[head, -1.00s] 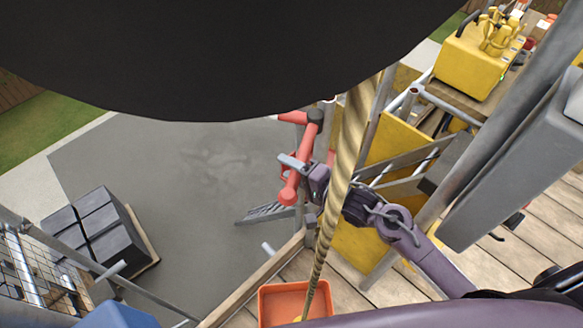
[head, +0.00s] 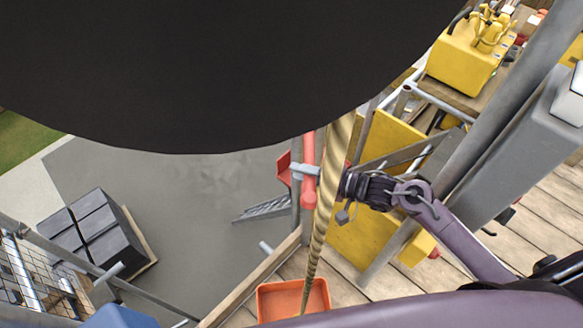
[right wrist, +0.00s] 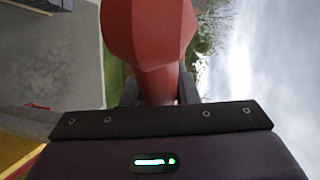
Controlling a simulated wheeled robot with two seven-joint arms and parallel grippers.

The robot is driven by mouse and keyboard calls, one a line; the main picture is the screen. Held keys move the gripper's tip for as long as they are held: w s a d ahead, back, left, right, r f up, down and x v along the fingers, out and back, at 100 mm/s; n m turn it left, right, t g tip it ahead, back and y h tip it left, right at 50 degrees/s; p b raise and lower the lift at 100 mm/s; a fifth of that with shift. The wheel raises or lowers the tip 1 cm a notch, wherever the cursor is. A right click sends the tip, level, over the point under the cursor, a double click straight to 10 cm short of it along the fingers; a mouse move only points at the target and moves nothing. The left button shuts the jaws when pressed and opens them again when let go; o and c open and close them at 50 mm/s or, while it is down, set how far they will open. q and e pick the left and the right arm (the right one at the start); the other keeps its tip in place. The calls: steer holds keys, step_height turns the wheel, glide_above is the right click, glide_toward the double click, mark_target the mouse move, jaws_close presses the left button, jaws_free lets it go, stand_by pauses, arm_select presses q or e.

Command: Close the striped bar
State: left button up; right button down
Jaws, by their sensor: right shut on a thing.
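The bar (head: 308,152) shows as a plain red tube in the head view; I cannot make out stripes on it. It stands beside a grey post at the edge of the wooden deck. My right gripper (head: 313,178) is at its lower part, partly hidden behind a thick twisted rope (head: 329,185). In the right wrist view the red bar (right wrist: 152,45) fills the space between my two dark fingers (right wrist: 159,92), which are shut on it. The bar's far end is hidden. My left gripper is not in view.
A large black shape (head: 230,70) covers the top of the head view. An orange tray (head: 292,300) is on the deck below. A yellow panel (head: 390,150) and grey poles stand to the right. Dark stacked blocks (head: 92,230) lie on the ground at left.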

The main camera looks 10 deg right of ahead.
steer(key=shift+s+d, duration=0.1)
steer(key=shift+d, duration=0.2)
steer(key=c, duration=1.1)
jaws_free()
